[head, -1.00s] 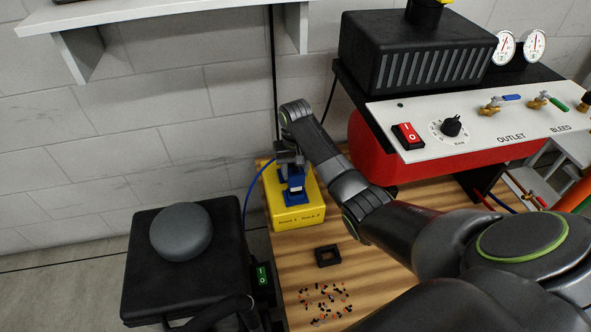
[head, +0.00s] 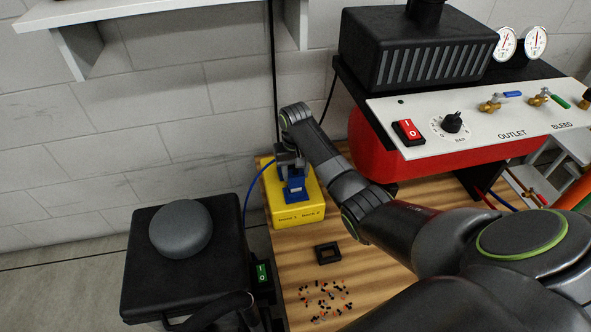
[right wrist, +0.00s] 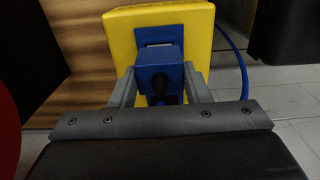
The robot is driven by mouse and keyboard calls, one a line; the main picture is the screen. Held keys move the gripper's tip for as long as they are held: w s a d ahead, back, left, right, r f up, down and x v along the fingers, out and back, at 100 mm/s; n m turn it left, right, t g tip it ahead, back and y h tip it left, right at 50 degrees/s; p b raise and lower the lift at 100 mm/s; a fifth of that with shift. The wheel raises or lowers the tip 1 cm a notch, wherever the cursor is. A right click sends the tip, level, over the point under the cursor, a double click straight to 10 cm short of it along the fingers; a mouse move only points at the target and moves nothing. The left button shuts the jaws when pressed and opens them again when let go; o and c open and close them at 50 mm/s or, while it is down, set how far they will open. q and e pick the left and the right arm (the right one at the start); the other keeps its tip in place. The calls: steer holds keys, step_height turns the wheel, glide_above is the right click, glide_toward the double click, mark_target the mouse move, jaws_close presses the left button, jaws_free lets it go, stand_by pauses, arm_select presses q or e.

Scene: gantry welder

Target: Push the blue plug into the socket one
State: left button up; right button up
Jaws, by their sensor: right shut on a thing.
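The yellow box (head: 283,213) stands at the back left of the wooden table, with small socket labels on its front edge; I cannot read them surely. My right gripper (head: 291,168) is at the box, shut on the blue plug (head: 294,184). In the right wrist view the plug (right wrist: 160,78) sits between the two grey fingers (right wrist: 158,85), in front of a blue part (right wrist: 158,37) with a pale slot on the yellow box (right wrist: 200,30). The plug and that part look close or touching; the contact is hidden, so I cannot tell how deep the plug sits. My left gripper is out of view.
A black square frame (head: 328,252) and scattered small bits (head: 325,300) lie on the table (head: 380,285). A red compressor with a white panel (head: 470,120) stands at the right. A black stand with a grey dome (head: 180,229) is at the left. A blue cable (head: 247,200) runs beside the box.

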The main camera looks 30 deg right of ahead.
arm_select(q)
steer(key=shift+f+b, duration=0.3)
arm_select(e)
steer(key=shift+f, duration=1.05)
steer(key=o, duration=1.1)
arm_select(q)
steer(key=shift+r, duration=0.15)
arm_select(e)
steer(key=shift+r, duration=0.2)
step_height(320, 180, up, 14)
steer(key=p, duration=0.3)
steer(key=shift+r+p, duration=0.25)
steer(key=shift+p, duration=0.05)
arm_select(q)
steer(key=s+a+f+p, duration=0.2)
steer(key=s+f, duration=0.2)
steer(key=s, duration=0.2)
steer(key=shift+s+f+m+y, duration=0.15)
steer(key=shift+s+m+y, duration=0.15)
arm_select(e)
step_height(320, 180, up, 2)
steer(key=shift+r, duration=0.25)
